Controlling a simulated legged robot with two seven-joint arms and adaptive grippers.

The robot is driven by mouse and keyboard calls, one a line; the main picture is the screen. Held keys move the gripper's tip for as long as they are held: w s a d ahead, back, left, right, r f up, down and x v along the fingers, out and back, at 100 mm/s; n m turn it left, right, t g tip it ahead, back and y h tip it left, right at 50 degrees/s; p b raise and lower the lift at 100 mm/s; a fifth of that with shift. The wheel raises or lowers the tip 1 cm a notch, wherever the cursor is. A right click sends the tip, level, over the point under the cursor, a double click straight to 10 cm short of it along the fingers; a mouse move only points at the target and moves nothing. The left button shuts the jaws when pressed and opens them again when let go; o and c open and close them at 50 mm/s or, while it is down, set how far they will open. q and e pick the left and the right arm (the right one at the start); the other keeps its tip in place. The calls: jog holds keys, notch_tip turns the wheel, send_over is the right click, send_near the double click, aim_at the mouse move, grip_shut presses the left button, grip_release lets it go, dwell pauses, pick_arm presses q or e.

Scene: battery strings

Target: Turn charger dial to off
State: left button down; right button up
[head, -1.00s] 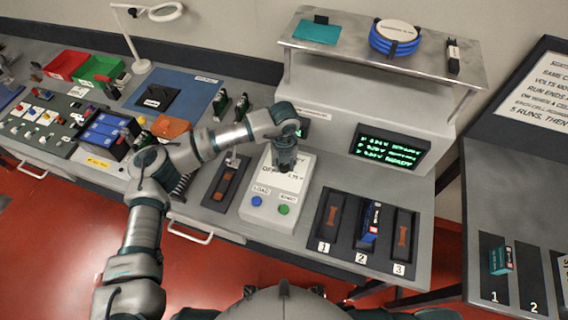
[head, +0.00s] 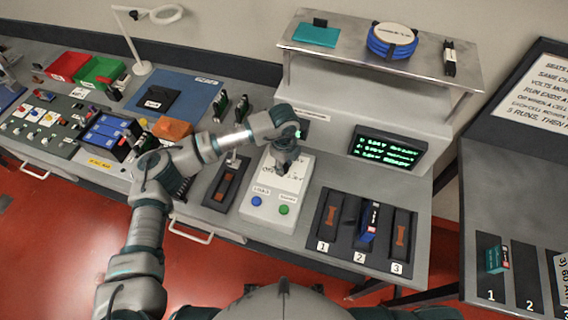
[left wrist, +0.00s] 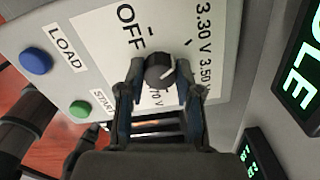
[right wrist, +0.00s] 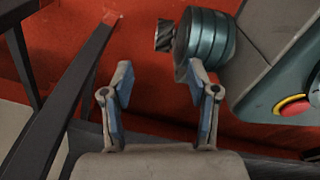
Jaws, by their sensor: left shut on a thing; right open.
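The charger (head: 262,208) is a pale box with a white label plate, a blue LOAD button (left wrist: 36,60) and a green START button (left wrist: 79,108). Its dial (left wrist: 159,66) is a dark round knob with a white pointer line. My left gripper (left wrist: 160,76) is shut on the dial, one finger on each side. In the head view this gripper (head: 285,160) hides the dial. My right gripper (right wrist: 161,88) is open and empty, over the floor.
A bay with slots 1 to 3 (head: 340,248) is right of the charger, with a blue cell (head: 369,222) in slot 2. A green-text screen (head: 388,149) and a metal shelf (head: 380,62) stand behind. Another holder (head: 228,185) is to the left.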

pick_arm(q)
jog(key=shift+w+r+n, duration=0.15)
jog(key=shift+r+n, duration=0.05)
jog(key=shift+n, duration=0.4)
jog(key=n+p, duration=0.1)
jog(key=n, duration=0.2)
jog(key=shift+r+n+p, duration=0.1)
jog(key=shift+n+p, duration=0.5)
jog(key=shift+n, duration=0.6)
pick_arm(e)
jog(key=s+d, duration=0.2)
jog(key=s, duration=0.5)
pick_arm(q)
jog(key=n+p, duration=0.5)
jog(key=p, duration=0.8)
jog(key=shift+r, duration=0.1)
jog(key=shift+f+n+p, duration=0.25)
jog(key=shift+n+p, duration=0.15)
jog(key=shift+p, duration=0.5)
pick_arm(e)
notch_tip(320, 180, up, 14)
jog(key=w, duration=0.1)
jog(key=shift+w+a+r, duration=0.2)
jog(key=shift+w+a, duration=0.05)
jog(key=shift+w, duration=0.05)
pick_arm(q)
jog(key=c, duration=0.8)
grip_release()
jog(key=shift+f, duration=0.1)
